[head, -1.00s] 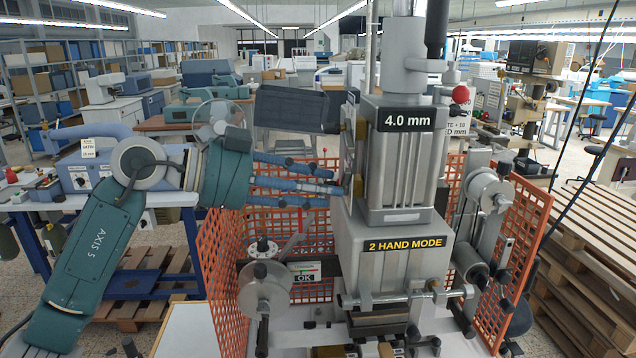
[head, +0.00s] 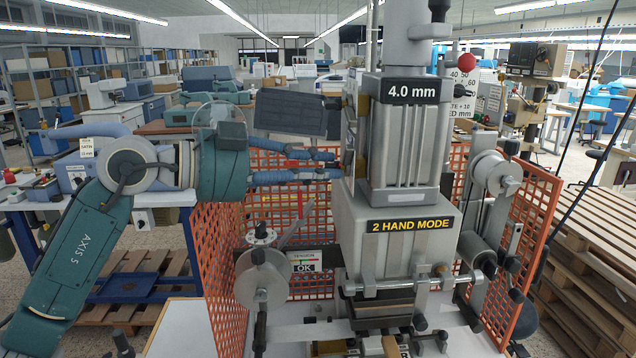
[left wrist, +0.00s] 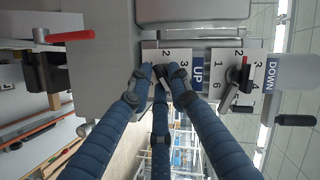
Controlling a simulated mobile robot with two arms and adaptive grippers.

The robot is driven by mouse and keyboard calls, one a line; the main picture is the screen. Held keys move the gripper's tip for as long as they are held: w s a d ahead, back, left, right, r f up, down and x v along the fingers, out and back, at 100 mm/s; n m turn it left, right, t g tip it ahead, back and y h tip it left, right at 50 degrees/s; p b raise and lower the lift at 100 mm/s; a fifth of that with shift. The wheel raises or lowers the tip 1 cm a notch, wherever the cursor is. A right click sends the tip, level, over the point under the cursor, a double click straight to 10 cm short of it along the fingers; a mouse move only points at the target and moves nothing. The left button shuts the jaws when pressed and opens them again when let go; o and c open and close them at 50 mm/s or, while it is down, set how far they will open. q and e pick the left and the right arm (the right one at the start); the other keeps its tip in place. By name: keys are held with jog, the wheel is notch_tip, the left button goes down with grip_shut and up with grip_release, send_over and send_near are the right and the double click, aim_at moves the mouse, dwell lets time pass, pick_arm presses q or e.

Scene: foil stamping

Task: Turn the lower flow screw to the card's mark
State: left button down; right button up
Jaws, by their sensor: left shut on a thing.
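The left side of the press carries two flow screws, each on a white numbered card. In the left wrist view, the screw by the UP card (left wrist: 184,65) is mostly hidden behind my fingertips. My left gripper (left wrist: 160,78) is shut on it, with its three blue fingers converging there. In the head view, my left gripper (head: 338,164) reaches the press's left side from the left. The other flow screw (left wrist: 240,78), a dark knob with a red part by the DOWN label (left wrist: 270,75), stands free to the right in the wrist view. The held screw's exact angle is hidden.
The grey press (head: 405,145) fills the middle, with a dark panel (head: 290,112) above my fingers. An orange mesh guard (head: 222,265) and a foil reel (head: 262,285) stand below. In the wrist view, a red-handled lever (left wrist: 65,37) is at the left.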

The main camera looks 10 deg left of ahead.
pick_arm(q)
jog(key=shift+f, duration=0.2)
jog(key=c, duration=1.8)
grip_release()
jog(key=shift+o, duration=0.3)
jog(key=shift+s+d, duration=0.1)
jog(key=shift+r, duration=0.1)
jog(key=v, duration=1.2)
